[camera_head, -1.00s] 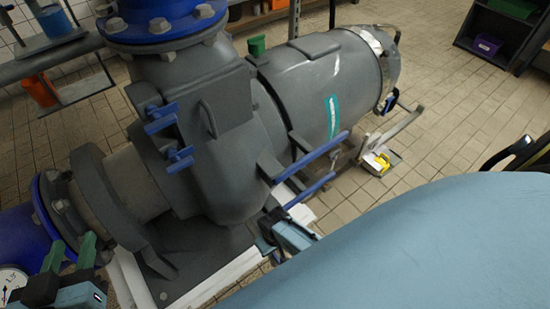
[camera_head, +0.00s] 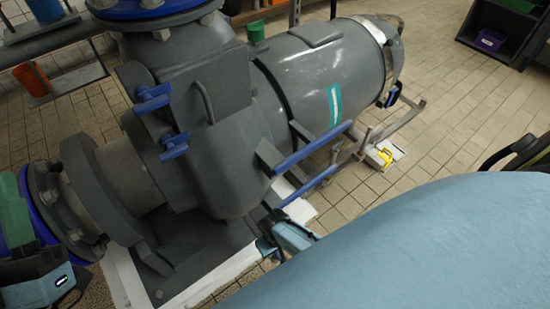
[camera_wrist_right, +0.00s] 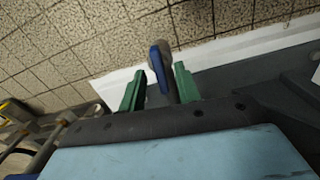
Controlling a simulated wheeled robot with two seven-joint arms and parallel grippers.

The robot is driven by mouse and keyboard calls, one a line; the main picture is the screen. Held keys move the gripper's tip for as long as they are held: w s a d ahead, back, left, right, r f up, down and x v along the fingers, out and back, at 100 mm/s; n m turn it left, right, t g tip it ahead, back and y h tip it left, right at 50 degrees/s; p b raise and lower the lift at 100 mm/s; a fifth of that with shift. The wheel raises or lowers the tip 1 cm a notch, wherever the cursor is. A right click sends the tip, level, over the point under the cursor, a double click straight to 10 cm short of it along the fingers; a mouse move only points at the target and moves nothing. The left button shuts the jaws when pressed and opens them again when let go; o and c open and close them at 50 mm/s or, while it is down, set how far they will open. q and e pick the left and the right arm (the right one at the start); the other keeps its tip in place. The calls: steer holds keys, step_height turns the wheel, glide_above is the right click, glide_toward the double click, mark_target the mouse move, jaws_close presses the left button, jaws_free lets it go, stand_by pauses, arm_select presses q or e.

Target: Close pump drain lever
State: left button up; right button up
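The grey pump (camera_head: 225,150) fills the middle of the head view. Two long blue levers stick out on its near right side, an upper one (camera_head: 312,149) and a lower one (camera_head: 308,187). Two short blue levers, one higher (camera_head: 152,97) and one lower (camera_head: 174,146), sit on its left part. My right gripper (camera_wrist_right: 159,88) is open, with a blue-and-grey lever end (camera_wrist_right: 160,62) between its green fingertips, nearer the right finger. In the head view this gripper is mostly hidden by my arm. My left gripper (camera_head: 18,212) is at the lower left edge, partly cut off.
The pump stands on a white-edged base (camera_head: 120,278). A blue pipe flange (camera_head: 60,210) is close to my left gripper. A yellow-and-white object (camera_head: 382,154) lies right of the levers. Tiled floor (camera_head: 445,110) is clear on the right, before a dark shelf (camera_head: 500,30).

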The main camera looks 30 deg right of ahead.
steer(key=shift+f, duration=0.2)
jaws_close()
